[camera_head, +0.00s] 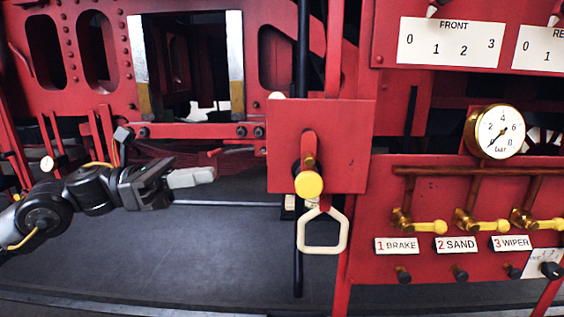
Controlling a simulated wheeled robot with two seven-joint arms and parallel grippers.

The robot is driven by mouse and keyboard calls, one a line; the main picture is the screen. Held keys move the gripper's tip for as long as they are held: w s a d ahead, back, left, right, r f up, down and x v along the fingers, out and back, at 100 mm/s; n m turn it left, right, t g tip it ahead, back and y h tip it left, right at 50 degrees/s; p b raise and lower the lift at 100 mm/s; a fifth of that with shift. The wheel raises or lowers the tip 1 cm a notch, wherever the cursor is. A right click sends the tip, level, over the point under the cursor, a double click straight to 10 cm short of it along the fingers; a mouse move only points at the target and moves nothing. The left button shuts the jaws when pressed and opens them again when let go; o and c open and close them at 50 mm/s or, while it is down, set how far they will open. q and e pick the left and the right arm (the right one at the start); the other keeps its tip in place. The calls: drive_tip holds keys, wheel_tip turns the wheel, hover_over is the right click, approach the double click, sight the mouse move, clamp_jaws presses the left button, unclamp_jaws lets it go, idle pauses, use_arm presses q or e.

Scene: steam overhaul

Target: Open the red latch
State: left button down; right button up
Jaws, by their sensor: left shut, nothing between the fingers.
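The red latch (309,148) is a short upright bar with a round yellow knob (309,184) at its lower end, on a square red plate (345,125) in the middle of the view. A cream handle loop (323,248) hangs just below the plate. My left gripper (208,176) comes in from the left and points right. It is shut and empty, to the left of the plate and apart from it. My right gripper does not show.
A red panel on the right carries a gauge (496,131), yellow-handled valves (479,226) and labels such as BRAKE (396,245). A FRONT scale sign (449,45) is above. A dark vertical rod (299,250) runs below the plate. The grey floor (200,250) at lower left is clear.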

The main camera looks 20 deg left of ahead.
use_arm(q)
drive_tip(key=p, duration=0.9)
approach(304, 162)
drive_tip(key=x, duration=0.5)
drive_tip(key=shift+w+d+r, duration=0.2)
drive_tip(key=shift+w, duration=0.2)
drive_tip(key=shift+w+d+f+p, duration=0.15)
drive_tip(key=shift+d+p, duration=0.15)
drive_tip(key=shift+d, duration=0.3)
